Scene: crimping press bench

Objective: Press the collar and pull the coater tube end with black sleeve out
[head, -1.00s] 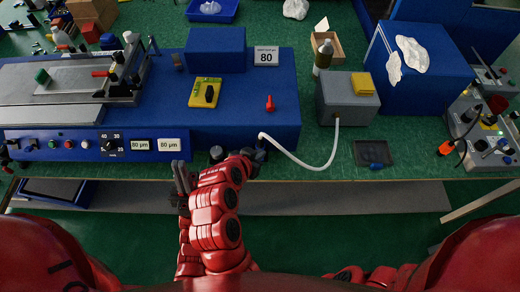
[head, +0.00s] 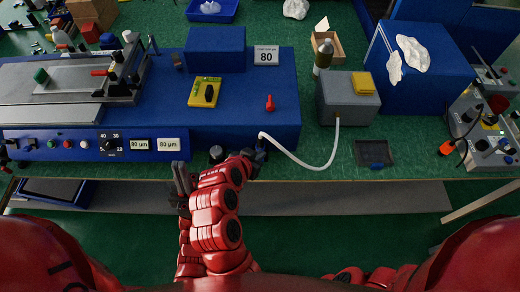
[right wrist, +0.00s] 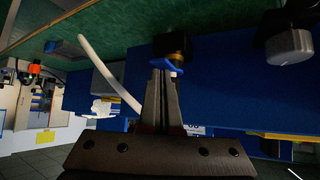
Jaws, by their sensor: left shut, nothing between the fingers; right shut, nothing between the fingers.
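The white tube (head: 310,166) loops from the grey box (head: 348,98) to the front face of the blue coater (head: 240,113). In the right wrist view, the tube (right wrist: 110,72) runs behind my fingers, and a short white piece shows beside their tips. There, a blue collar (right wrist: 168,63) sits on a dark fitting (right wrist: 172,43). My right gripper (right wrist: 164,72) is shut and empty, its tips at the collar; I cannot tell whether they touch. It also shows in the head view (head: 257,157). My left gripper (head: 180,178) is shut and empty, left of it. I cannot make out the black sleeve.
A dark knob (head: 216,152) sticks out of the coater's front between my grippers. A small black tray (head: 374,153) with a blue item lies right of the tube loop. A control box (head: 484,130) stands at the far right.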

